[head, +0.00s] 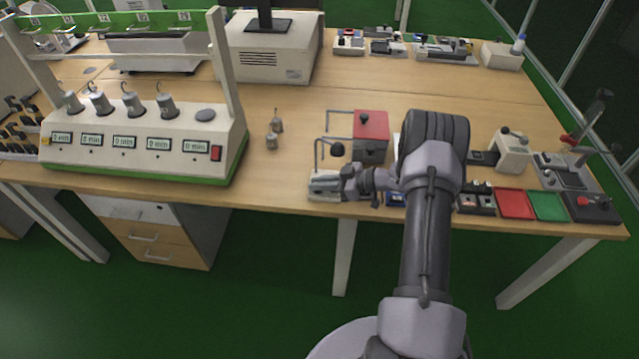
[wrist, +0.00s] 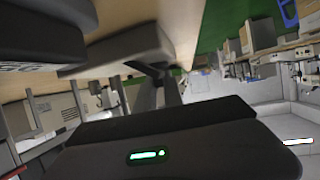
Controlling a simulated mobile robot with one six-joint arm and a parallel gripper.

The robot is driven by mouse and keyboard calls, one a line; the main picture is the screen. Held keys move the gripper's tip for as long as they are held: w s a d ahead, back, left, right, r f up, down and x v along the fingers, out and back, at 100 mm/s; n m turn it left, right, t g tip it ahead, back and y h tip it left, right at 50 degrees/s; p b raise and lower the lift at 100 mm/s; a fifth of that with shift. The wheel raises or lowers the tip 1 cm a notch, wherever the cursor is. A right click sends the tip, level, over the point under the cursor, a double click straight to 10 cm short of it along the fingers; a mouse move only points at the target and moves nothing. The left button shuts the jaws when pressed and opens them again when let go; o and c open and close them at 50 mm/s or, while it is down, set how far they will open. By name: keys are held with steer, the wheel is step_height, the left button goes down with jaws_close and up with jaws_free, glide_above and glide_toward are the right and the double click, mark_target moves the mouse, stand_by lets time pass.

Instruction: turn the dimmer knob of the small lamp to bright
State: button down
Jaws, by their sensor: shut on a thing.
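The small lamp stands near the front edge of the bench, with a pale base (head: 318,195), a thin bent dark stem and a round dark head (head: 337,149). My gripper (head: 345,184) reaches in from the right, low at the lamp's base. It is shut at the base, where the dimmer knob sits; the knob itself is hidden by the fingers. In the wrist view, dark parts of my gripper fill much of the picture, and the knob cannot be made out. I cannot tell how far the knob is turned or whether the lamp is lit.
A red-topped box (head: 371,125) stands just behind my gripper. Two small metal weights (head: 272,142) stand to the left, beside a white test rig (head: 140,150) with several displays. Red (head: 515,204) and green (head: 549,206) trays lie to the right. Bench between rig and lamp is mostly clear.

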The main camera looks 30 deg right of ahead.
stand_by(0.3)
steer(key=c, duration=1.5)
jaws_free()
steer(key=shift+w, duration=0.1)
steer(key=shift+o, duration=0.2)
steer(key=p+v, duration=0.5)
steer(key=v, duration=1.2)
steer(key=shift+d, duration=0.25)
steer(key=shift+r, duration=0.1)
